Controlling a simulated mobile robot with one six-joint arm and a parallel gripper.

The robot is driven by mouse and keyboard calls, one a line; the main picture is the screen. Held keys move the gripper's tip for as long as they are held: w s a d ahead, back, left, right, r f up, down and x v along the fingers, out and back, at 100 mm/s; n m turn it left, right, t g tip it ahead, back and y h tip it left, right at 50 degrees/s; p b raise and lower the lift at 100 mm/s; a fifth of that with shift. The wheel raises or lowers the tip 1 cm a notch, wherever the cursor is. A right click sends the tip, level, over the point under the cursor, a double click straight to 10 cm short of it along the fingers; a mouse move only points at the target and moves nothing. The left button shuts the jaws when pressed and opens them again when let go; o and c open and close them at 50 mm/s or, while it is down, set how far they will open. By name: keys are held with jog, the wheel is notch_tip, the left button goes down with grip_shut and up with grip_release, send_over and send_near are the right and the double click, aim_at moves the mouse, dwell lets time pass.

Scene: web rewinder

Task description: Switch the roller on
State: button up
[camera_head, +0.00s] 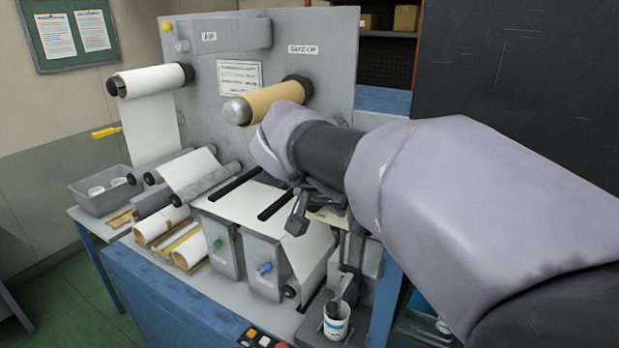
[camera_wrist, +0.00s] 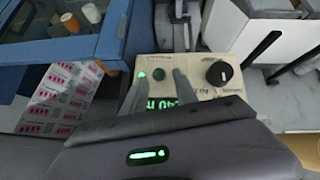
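A beige control box (camera_wrist: 205,98) lies below my gripper in the wrist view. It has a black round knob (camera_wrist: 218,73) on the right, a green digital display (camera_wrist: 163,103) partly covered by my fingers, and a small bright green light (camera_wrist: 142,76) by the left fingertip. A dark round spot sits between the fingertips; I cannot tell if it is a button. My gripper (camera_wrist: 158,76) is open and empty, its fingers apart over the panel; contact cannot be told. In the head view my gripper (camera_head: 299,213) is over the machine and my arm hides most of the box.
The rewinder's grey panel (camera_head: 230,110) carries a white roll (camera_head: 152,80) and a tan roll (camera_head: 270,100). Guide rollers and white web run below. A cup (camera_head: 337,320) stands at the front, near several coloured buttons (camera_head: 262,339). A red-printed sheet (camera_wrist: 62,98) lies left of the box.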

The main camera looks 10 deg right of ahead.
jog(key=p+v, duration=0.3)
jog(key=v, duration=1.2)
jog(key=shift+s, duration=0.15)
